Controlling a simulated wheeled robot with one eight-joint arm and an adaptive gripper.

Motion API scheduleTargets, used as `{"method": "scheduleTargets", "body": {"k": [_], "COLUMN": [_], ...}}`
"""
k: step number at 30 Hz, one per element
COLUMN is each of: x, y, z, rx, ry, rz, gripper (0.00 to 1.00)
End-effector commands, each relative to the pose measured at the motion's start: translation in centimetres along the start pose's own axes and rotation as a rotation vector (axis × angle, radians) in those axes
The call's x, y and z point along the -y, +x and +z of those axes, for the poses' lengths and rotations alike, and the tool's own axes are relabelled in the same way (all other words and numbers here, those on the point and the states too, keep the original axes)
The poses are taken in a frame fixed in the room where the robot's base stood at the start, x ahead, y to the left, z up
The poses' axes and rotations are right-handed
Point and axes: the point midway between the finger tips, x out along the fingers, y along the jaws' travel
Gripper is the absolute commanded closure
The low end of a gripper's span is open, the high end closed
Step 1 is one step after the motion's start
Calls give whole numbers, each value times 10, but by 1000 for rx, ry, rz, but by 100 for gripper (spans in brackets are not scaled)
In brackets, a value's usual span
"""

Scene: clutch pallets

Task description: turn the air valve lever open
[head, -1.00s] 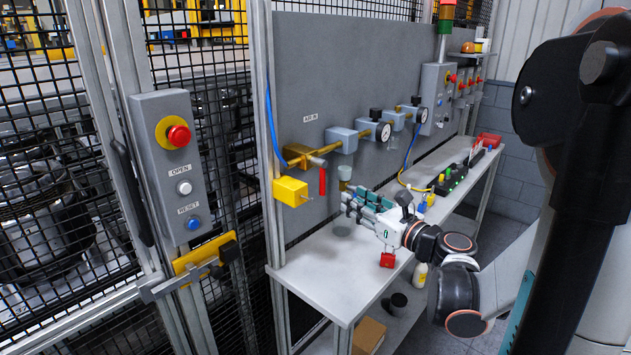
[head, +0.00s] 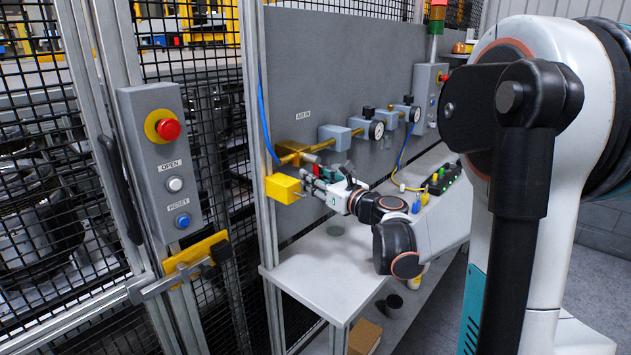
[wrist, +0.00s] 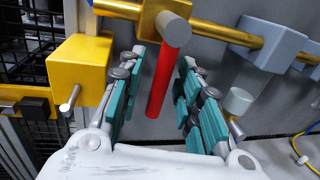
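The air valve is a brass body (head: 292,150) on the grey panel, below a small label; it also shows at the top of the wrist view (wrist: 149,14). Its red lever (wrist: 168,68) hangs down, nearly vertical, from a grey pivot end. My gripper (wrist: 162,72) is open, with one teal-padded finger on each side of the lever. In the wrist view gaps show between the lever and both fingers. In the head view my gripper (head: 317,182) is at the valve and mostly hides the lever.
A yellow box (head: 283,188) with a metal pin sits just left of my gripper, close to the left finger in the wrist view (wrist: 80,70). A blue-grey regulator block (wrist: 266,46) is on the right. The bench (head: 310,268) below is largely clear.

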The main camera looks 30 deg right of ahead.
Motion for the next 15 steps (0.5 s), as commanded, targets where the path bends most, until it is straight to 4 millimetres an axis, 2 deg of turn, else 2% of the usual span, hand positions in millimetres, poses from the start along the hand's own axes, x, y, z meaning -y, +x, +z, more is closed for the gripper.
{"method": "scheduleTargets", "body": {"k": [7,12,15], "x": [0,0,0], "y": [1,1,0], "z": [0,0,0], "rx": [0,0,0], "ry": [0,0,0], "rz": [-1,-1,-1], "gripper": [68,100,100]}}
